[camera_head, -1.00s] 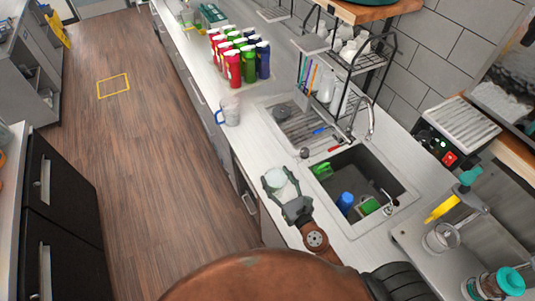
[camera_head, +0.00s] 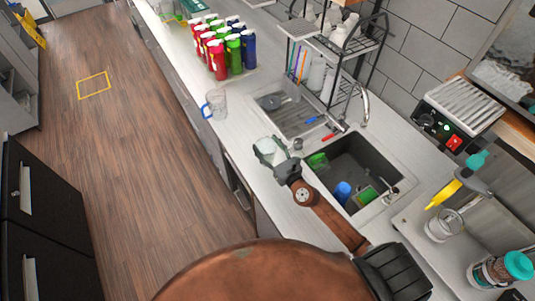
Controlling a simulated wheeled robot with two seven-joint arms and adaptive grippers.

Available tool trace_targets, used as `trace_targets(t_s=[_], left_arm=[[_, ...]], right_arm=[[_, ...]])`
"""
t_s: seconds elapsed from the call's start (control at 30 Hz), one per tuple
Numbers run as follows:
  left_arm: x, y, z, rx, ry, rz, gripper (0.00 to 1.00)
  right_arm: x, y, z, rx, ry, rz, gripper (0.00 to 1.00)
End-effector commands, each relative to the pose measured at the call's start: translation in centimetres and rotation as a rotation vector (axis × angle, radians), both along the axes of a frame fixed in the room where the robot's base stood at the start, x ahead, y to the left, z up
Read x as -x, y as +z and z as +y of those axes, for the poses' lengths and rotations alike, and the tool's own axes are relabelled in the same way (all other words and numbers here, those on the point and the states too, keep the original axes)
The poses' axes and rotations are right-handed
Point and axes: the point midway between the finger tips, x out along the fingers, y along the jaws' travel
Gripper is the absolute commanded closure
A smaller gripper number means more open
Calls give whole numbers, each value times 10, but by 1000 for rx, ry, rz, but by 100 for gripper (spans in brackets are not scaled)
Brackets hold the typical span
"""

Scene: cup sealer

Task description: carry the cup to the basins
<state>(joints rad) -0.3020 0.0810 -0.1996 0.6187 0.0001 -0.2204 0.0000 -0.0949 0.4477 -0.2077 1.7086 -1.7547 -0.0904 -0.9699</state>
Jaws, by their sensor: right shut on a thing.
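My right gripper (camera_head: 272,151) is shut on a pale, whitish cup (camera_head: 268,146). It holds the cup over the counter's front strip, just left of the sinks. Two basins are set in the counter: a shallower one with a ribbed floor (camera_head: 290,119) farther back, and a deeper dark one (camera_head: 365,160) nearer me. The cup is outside both basins. I cannot tell whether its base touches the counter. My left gripper is not in the picture.
A clear mug with a blue handle (camera_head: 216,104) stands left of the ribbed basin. Several red, green and blue bottles (camera_head: 228,47) stand farther back. The faucet (camera_head: 362,108) rises behind the basins.

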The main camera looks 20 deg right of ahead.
Motion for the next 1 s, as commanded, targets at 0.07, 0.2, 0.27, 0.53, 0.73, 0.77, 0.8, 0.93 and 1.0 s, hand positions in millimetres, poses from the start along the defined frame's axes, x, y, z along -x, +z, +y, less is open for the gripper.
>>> trace_targets(t_s=[0.07, 0.2, 0.27, 0.53, 0.73, 0.77, 0.8, 0.93, 1.0], left_arm=[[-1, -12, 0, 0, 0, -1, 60], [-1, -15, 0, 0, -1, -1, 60], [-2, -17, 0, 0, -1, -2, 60], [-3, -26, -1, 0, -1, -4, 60], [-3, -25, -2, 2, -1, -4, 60], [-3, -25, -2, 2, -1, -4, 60], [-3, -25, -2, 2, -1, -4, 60], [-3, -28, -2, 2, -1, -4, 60], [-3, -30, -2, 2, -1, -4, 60]], right_arm=[[-9, -11, -5, 4, 0, -6, 100], [-15, -17, -7, 1, -1, -5, 100], [-17, -20, -8, 1, -1, -5, 100], [-22, -52, -12, 2, -3, -5, 100], [-22, -55, -12, -1, -3, -6, 100], [-22, -55, -12, -1, -3, -6, 100], [-22, -56, -12, -1, -3, -6, 100], [-22, -58, -12, -1, -3, -6, 100], [-21, -61, -11, 0, -2, -2, 42]])
